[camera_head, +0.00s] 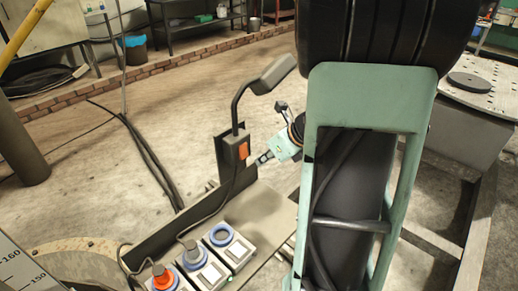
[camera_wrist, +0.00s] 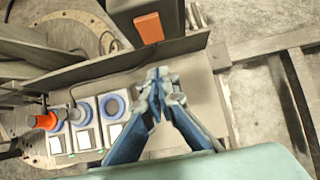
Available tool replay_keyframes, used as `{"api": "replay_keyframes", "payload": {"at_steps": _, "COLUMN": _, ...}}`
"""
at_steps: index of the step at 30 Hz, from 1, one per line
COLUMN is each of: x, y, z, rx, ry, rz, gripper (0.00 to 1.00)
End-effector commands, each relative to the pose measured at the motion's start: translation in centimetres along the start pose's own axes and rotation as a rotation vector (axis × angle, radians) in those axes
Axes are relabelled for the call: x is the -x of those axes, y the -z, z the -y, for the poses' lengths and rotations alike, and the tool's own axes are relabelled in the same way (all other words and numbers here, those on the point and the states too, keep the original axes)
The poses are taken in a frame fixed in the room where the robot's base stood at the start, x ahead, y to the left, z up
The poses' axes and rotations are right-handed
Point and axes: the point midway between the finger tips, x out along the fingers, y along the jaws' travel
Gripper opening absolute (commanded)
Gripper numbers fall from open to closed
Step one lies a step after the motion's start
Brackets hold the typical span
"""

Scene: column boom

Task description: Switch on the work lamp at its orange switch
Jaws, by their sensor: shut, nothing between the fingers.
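The work lamp (camera_head: 272,74) has a dark bent neck and a grey head; no glow shows from it. Its orange switch (camera_head: 243,150) sits on the side of a dark box on an upright plate. The switch also shows in the wrist view (camera_wrist: 149,27), at the top centre, as an orange block on the box's end. My gripper (camera_head: 263,159) is just right of and slightly below the switch in the head view. In the wrist view my gripper (camera_wrist: 156,88) has its blue-grey fingers shut and empty, pointing toward the switch with a visible gap below it.
Below stands a row of sockets with blue rings (camera_head: 221,235), one with an orange plug (camera_head: 161,277) and one with a grey plug. Cables run from them. A dark metal rail (camera_head: 190,222) runs beside them. A bare grey plate (camera_head: 262,212) lies under my gripper.

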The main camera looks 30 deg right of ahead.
Motion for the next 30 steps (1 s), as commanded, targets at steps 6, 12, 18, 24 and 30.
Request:
{"api": "replay_keyframes", "payload": {"at_steps": 6, "x": -2.8, "y": -1.9, "z": 0.0, "rx": 0.002, "ry": -0.001, "rz": 0.0, "gripper": 0.0}}
{"api": "replay_keyframes", "payload": {"at_steps": 12, "x": -3.6, "y": -2.8, "z": 0.0, "rx": 0.0, "ry": 0.0, "rz": 0.0, "gripper": 0.0}}
{"api": "replay_keyframes", "payload": {"at_steps": 18, "x": -3.7, "y": -2.9, "z": 0.0, "rx": 0.0, "ry": 0.0, "rz": 0.001, "gripper": 0.0}}
{"api": "replay_keyframes", "payload": {"at_steps": 24, "x": -3.8, "y": -2.9, "z": 0.0, "rx": 0.0, "ry": 0.0, "rz": 0.0, "gripper": 0.0}}
{"api": "replay_keyframes", "payload": {"at_steps": 30, "x": -4.2, "y": -3.1, "z": 0.0, "rx": 0.0, "ry": 0.001, "rz": 0.005, "gripper": 0.0}}
